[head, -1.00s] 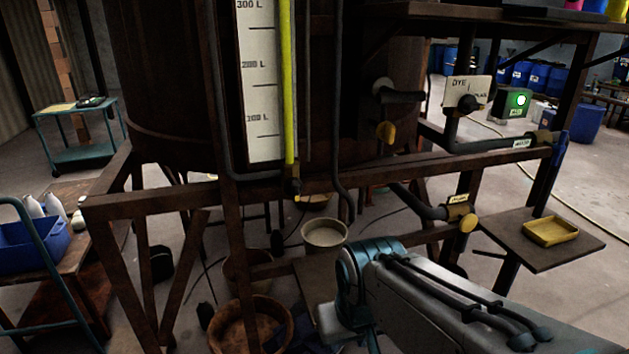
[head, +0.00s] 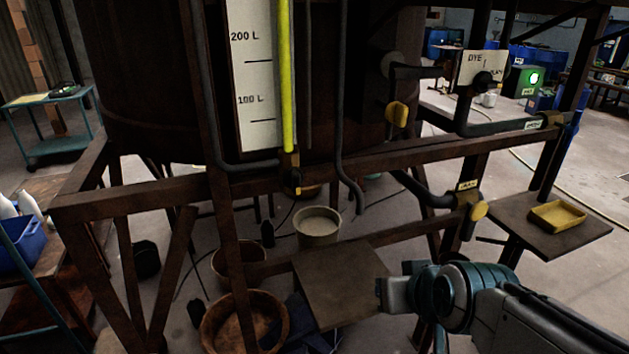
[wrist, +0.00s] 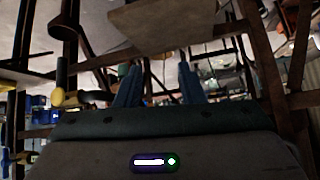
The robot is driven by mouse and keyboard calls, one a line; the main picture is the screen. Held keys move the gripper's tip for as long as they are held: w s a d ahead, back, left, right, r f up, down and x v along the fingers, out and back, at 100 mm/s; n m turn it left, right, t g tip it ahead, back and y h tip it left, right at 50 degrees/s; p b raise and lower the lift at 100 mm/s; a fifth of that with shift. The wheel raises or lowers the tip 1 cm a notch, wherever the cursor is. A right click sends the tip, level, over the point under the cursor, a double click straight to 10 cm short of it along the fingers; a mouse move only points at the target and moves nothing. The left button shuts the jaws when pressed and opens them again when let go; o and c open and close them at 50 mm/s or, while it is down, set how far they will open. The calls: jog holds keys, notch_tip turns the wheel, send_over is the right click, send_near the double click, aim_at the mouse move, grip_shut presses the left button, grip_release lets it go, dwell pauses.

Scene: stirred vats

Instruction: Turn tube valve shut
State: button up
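The tube valve (head: 291,172) is a small brass fitting at the foot of the yellow-filled sight tube (head: 287,80), beside the white litre scale (head: 256,100) on the vat. Its small yellow handle (head: 297,190) hangs downward, in line with the tube, in front of the frame's rail. My gripper (head: 380,294) is low at the right in the head view, below and right of the valve and well apart from it. In the wrist view its two blue fingers (wrist: 159,85) stand apart with nothing between them. I cannot make out the tube valve in the wrist view.
The rusty frame rail (head: 340,165) crosses in front of the vat. A yellow-handled drain valve (head: 474,210) and a side shelf with a yellow tray (head: 557,216) are at the right. A flat board (head: 340,282), a bucket (head: 318,224) and a wooden tub (head: 243,325) sit below.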

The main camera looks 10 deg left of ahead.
jog(key=w+a+r+n+t+y, duration=0.1)
jog(key=a+r+n+t+y, duration=0.2)
jog(key=a, duration=0.4)
jog(key=t+y+b, duration=0.2)
jog(key=t+y, duration=0.1)
jog(key=t, duration=0.1)
send_near(298, 177)
jog(key=shift+p+x, duration=4.25)
jog(key=shift+x, duration=0.45)
grip_shut()
